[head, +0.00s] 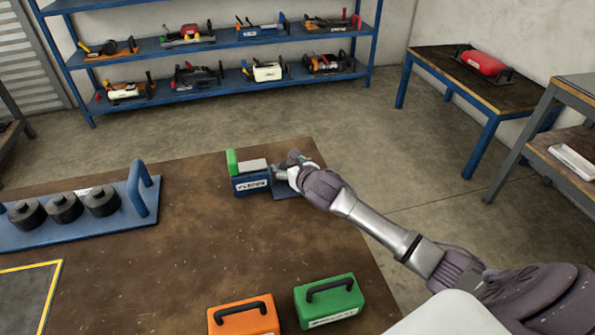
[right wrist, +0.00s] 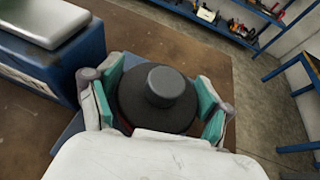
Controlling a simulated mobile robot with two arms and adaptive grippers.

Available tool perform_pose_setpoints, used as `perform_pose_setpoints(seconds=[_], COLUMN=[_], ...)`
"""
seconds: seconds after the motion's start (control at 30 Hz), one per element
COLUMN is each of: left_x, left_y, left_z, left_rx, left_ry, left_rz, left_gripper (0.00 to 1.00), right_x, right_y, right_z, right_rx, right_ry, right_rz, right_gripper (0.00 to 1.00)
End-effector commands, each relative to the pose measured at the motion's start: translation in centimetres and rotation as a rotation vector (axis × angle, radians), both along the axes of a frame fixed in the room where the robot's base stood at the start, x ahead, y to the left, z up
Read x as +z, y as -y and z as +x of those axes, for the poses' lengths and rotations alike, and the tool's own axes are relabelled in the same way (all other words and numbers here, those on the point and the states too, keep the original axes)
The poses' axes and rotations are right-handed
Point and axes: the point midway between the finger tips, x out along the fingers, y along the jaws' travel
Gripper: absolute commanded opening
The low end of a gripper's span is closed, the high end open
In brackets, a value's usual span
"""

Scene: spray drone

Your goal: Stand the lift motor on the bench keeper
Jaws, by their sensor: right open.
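The lift motor (right wrist: 158,100) is a dark round body with a smaller raised hub. In the right wrist view it sits between the green-padded fingers of my right gripper (right wrist: 160,104), which is open around it. In the head view my right gripper (head: 292,168) is at the right end of a blue fixture, likely the bench keeper (head: 250,185), with a green block and a grey top. The fixture also shows in the right wrist view (right wrist: 45,65), left of the motor. A blue plate (head: 287,193) shows below the gripper. The motor's underside is hidden. My left gripper is out of view.
A blue tray (head: 85,233) with a handle holds several dark round motors at the left of the brown bench (head: 190,260). An orange case (head: 243,318) and a green case (head: 330,302) stand near the front edge. The bench middle is clear.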

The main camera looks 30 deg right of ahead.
Motion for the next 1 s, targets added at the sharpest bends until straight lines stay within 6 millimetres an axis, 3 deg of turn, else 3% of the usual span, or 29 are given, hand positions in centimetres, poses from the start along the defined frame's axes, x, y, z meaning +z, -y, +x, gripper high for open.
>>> perform_pose_setpoints(seconds=[0.3, 0.5, 1.0], left_x=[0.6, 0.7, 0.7], left_y=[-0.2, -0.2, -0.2], left_z=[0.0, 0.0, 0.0], left_rx=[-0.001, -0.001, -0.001], left_ry=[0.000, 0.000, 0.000], left_rz=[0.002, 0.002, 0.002], left_gripper=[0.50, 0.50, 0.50], right_x=[2.5, 3.7, 4.2], right_y=[-0.3, -0.5, -0.6], right_z=[-6.2, -9.1, -10.1], right_rx=[0.002, 0.001, 0.000], right_ry=[-0.001, -0.001, 0.001], right_rz=[-0.003, -0.003, 0.000], right_gripper=[0.80, 0.80, 0.80])
